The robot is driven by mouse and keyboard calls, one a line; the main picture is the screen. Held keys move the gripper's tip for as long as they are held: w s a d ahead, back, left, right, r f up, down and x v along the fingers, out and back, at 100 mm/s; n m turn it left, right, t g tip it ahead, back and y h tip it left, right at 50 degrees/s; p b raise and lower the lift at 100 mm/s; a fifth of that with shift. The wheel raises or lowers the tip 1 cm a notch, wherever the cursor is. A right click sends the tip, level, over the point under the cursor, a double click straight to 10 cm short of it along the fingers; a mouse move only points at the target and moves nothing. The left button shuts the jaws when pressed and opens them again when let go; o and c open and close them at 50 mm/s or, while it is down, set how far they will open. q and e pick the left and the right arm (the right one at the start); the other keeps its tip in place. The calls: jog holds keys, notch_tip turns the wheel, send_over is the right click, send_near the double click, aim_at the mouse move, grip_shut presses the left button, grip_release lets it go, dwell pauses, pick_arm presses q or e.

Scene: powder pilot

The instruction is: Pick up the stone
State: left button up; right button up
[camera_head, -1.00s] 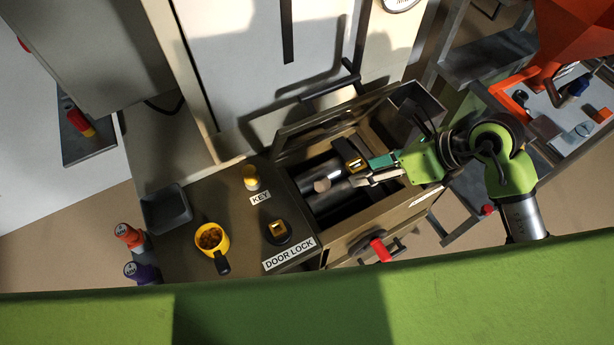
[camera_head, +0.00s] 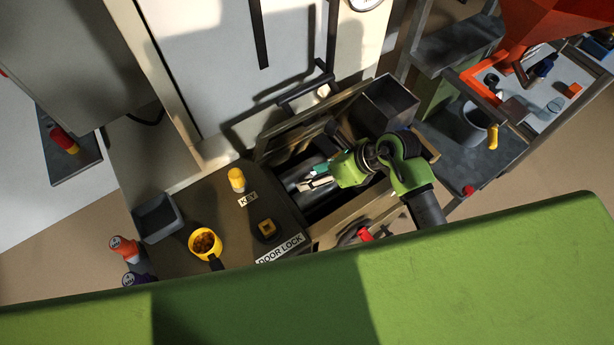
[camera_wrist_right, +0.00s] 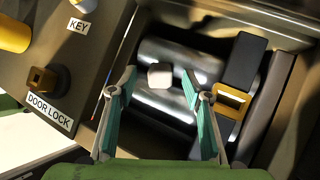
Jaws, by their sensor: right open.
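The stone (camera_wrist_right: 159,76) is a small, pale, rounded block in the right wrist view. It lies over shiny metal rollers (camera_wrist_right: 157,52) inside the open box (camera_head: 333,229). My right gripper (camera_head: 311,177) reaches into the box from the right in the head view, where I cannot make the stone out clearly. In the right wrist view my right gripper (camera_wrist_right: 159,88) is open. Its two fingertips are apart, one on each side of the stone in the picture. I cannot tell how far above the stone they are. My left gripper is not in view.
A black block with a yellow frame (camera_wrist_right: 232,101) is right of the fingers in the box. The raised lid (camera_head: 281,143) stands behind. A grey bucket (camera_head: 466,127) stands right.

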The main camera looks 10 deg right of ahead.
jog(key=shift+w+a+f, duration=0.2)
jog(key=shift+a+f, duration=0.15)
jog(key=shift+f, duration=0.1)
jog(key=c, duration=1.2)
jog(key=shift+d+r, duration=0.1)
jog(key=shift+s+r+b, duration=0.15)
jog(key=shift+r+b, duration=0.2)
jog(key=shift+b, duration=0.15)
notch_tip(320, 180, up, 6)
jog(key=shift+d+r+b, duration=0.1)
jog(key=shift+r+b, duration=0.05)
jog(key=shift+b, duration=0.55)
jog(key=shift+s+d+b, duration=0.15)
jog(key=shift+s+d, duration=1.05)
jog(key=shift+s, duration=1.85)
jog(key=shift+s+d+b, duration=0.15)
jog(key=shift+s+d, duration=1.1)
jog(key=shift+s, duration=1.75)
jog(key=shift+s+d+b, duration=0.15)
jog(key=shift+s+d, duration=1.05)
jog(key=shift+s, duration=1.85)
